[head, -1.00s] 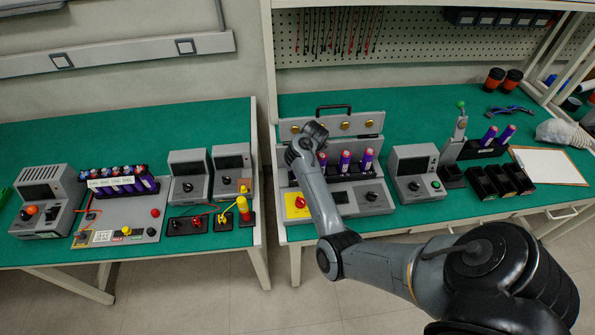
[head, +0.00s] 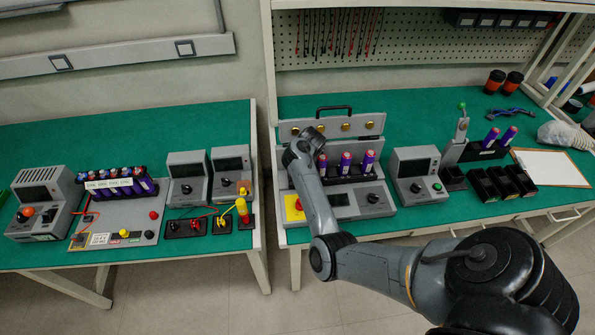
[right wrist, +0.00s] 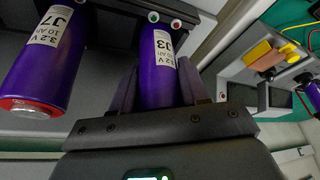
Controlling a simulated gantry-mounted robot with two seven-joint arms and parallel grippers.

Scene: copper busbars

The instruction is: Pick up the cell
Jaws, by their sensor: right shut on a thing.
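The purple cell marked J3 (right wrist: 162,68) stands between the fingers of my right gripper (right wrist: 158,90), which is shut on it. A second purple cell marked J7 (right wrist: 42,62) is beside it at the left of the right wrist view, apart from the fingers. In the head view my right wrist is over the left end of the cell tester (head: 373,203) and hides the fingers and the held cell. Three purple cells with pink tops, one of them in the middle (head: 346,166), stand in a row to the right of the wrist. My left gripper is out of view.
The tester's raised lid (head: 362,127) is behind the row. A grey meter box (head: 415,170) stands close on the right, with black bins (head: 520,180) beyond it. A gap separates the left bench (head: 60,145).

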